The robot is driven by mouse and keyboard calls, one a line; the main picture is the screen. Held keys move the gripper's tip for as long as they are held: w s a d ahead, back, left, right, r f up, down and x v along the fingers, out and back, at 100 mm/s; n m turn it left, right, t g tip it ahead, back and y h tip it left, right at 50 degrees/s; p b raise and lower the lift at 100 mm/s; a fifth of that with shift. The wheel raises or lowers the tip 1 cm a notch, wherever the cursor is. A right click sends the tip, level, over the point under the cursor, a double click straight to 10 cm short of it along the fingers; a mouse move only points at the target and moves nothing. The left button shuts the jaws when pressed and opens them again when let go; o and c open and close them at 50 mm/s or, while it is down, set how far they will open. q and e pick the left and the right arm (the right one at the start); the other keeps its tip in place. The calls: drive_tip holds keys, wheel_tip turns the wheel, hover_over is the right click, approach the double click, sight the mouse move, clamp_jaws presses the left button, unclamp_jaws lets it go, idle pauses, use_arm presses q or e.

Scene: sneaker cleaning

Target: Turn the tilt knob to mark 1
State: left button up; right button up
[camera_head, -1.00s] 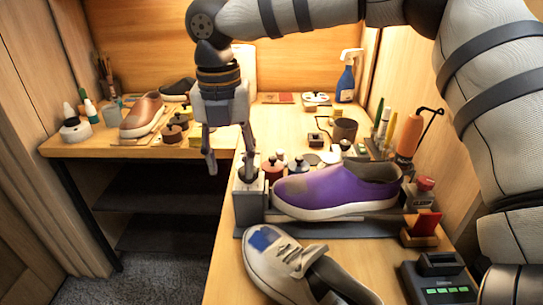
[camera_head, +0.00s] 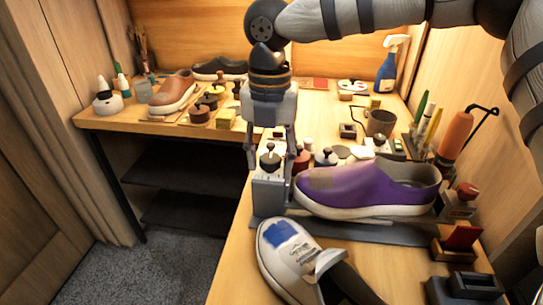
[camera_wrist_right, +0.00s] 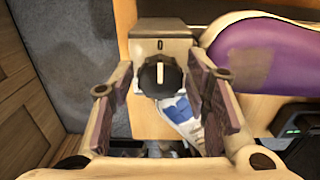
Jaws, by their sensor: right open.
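The tilt knob (camera_head: 270,161) is small, dark and round, on top of a grey block (camera_head: 268,192) at the left end of the sneaker stand. In the right wrist view the knob (camera_wrist_right: 160,75) carries a pale line that seems to point to a "0" mark (camera_wrist_right: 160,46) on the block. My right gripper (camera_head: 270,154) points down with its fingers open on either side of the knob. In the wrist view the gripper (camera_wrist_right: 162,90) shows gaps between both fingers and the knob. Mark 1 cannot be made out. My left gripper is out of view.
A purple sneaker (camera_head: 375,188) rests on the stand just right of the block. A white sneaker with a blue patch (camera_head: 290,245) lies in front. Several small jars and tools crowd the bench behind. The floor (camera_head: 175,262) is open at the left.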

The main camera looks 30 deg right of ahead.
drive_tip(key=c, duration=0.9)
drive_tip(key=shift+r+m+p, duration=0.2)
drive_tip(key=shift+m+p, duration=0.2)
drive_tip(key=shift+m, duration=0.1)
drive_tip(key=shift+m+p, duration=0.55)
drive_tip(key=shift+m, duration=0.85)
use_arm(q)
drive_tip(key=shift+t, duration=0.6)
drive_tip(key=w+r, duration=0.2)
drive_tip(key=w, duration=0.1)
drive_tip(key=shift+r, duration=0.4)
use_arm(e)
drive_tip(key=shift+f, duration=0.2)
